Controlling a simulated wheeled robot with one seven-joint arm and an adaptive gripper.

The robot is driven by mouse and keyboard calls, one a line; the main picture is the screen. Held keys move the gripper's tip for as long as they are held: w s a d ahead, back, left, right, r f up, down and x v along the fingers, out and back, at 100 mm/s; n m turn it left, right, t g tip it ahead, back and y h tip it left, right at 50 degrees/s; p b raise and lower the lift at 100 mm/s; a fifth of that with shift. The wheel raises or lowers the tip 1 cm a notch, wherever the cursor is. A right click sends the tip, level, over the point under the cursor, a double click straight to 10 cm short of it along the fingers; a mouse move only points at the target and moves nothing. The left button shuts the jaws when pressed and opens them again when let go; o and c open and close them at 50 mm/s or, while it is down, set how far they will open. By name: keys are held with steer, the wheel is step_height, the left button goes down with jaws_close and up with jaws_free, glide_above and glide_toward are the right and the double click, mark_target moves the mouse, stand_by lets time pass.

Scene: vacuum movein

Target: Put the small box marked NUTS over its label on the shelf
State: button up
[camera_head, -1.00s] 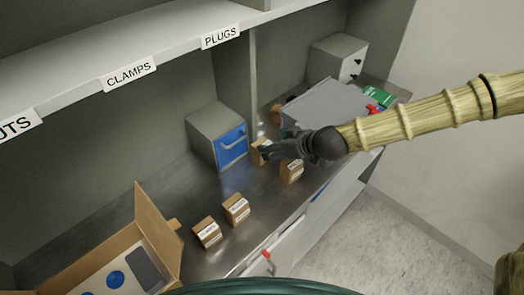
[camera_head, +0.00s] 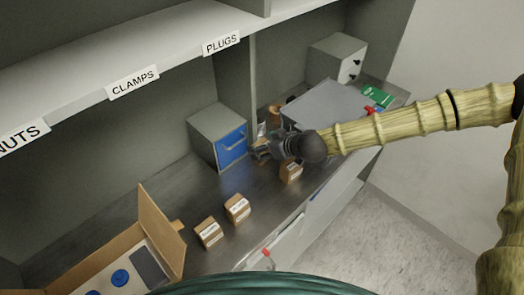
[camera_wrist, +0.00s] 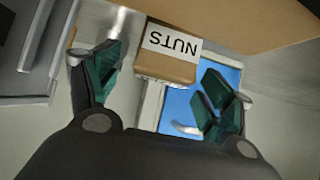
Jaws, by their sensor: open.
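The small brown box marked NUTS (camera_wrist: 168,52) shows its white label upside down in the wrist view. It lies ahead of and between my open gripper's fingertips (camera_wrist: 160,85), with space visible on both sides. In the head view my gripper (camera_head: 266,148) is low over the counter, in front of the blue-drawer cabinet, and mostly hides this box (camera_head: 260,149). The shelf label NUTS (camera_head: 22,138) is on the upper shelf's front edge at far left, partly cut off by the frame.
CLAMPS (camera_head: 132,82) and PLUGS (camera_head: 221,43) labels share the shelf edge. Other small boxes (camera_head: 291,171) (camera_head: 237,207) (camera_head: 209,233) stand on the counter. The blue-drawer cabinet (camera_head: 218,135) is close to my gripper. An open carton (camera_head: 160,225) stands front left; a grey case (camera_head: 325,103) lies right.

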steer(key=shift+c, duration=0.4)
steer(key=c, duration=1.3)
steer(key=shift+r, duration=0.2)
